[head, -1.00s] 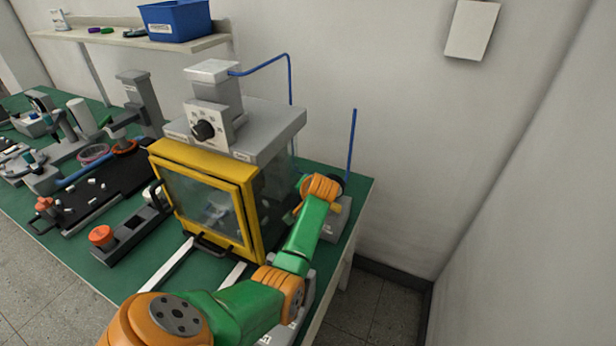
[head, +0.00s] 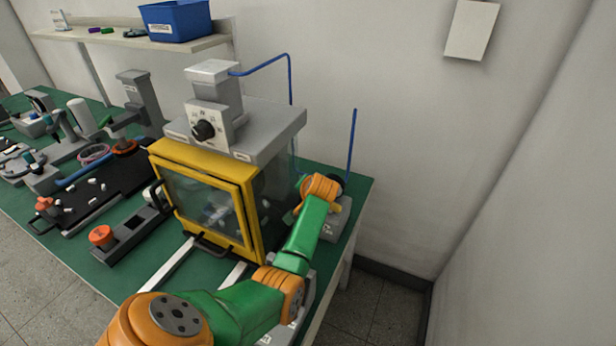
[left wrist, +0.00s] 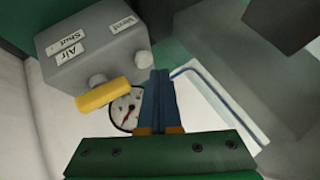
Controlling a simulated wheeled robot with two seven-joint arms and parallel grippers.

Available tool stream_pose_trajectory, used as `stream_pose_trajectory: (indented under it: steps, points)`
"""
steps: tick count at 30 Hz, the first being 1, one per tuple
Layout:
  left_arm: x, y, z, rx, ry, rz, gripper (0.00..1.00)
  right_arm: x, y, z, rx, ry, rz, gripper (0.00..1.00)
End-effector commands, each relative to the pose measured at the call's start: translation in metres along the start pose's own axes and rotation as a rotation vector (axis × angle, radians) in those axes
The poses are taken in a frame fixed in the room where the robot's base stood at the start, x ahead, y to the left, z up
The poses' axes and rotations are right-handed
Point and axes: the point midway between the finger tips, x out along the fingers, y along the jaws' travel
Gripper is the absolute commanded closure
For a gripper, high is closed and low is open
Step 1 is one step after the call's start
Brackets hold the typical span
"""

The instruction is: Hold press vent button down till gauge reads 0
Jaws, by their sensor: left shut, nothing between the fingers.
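A grey valve box (left wrist: 95,45) carries labels reading Air, Shut and Vent in the left wrist view. A yellow lever (left wrist: 104,95) sticks out from a round hub on it. A small pale vent button (left wrist: 143,60) sits near the Vent label. The round gauge (left wrist: 126,110) has a white face and a red needle; its numbers are too small to read. My left gripper (left wrist: 161,76) is shut and empty, its tips close beside the button in the picture; I cannot tell if they touch. In the head view the box (head: 338,222) is partly hidden behind my left wrist.
A yellow-framed chamber (head: 200,200) with a clear door stands just left of my arm. A blue tube (head: 351,145) rises behind the valve box. The green bench (head: 358,187) ends just right of the box, with open floor beyond.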

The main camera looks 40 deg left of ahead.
Motion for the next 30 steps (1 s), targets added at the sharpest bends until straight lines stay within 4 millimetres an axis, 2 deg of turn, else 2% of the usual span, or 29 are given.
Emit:
stream_pose_trajectory:
  steps: [30]
  points:
    - [0.0061,0.0045,0.0045,0.000,0.000,0.000,1.00,0.0016,-0.0004,0.0001,0.000,0.000,-0.001,0.50]
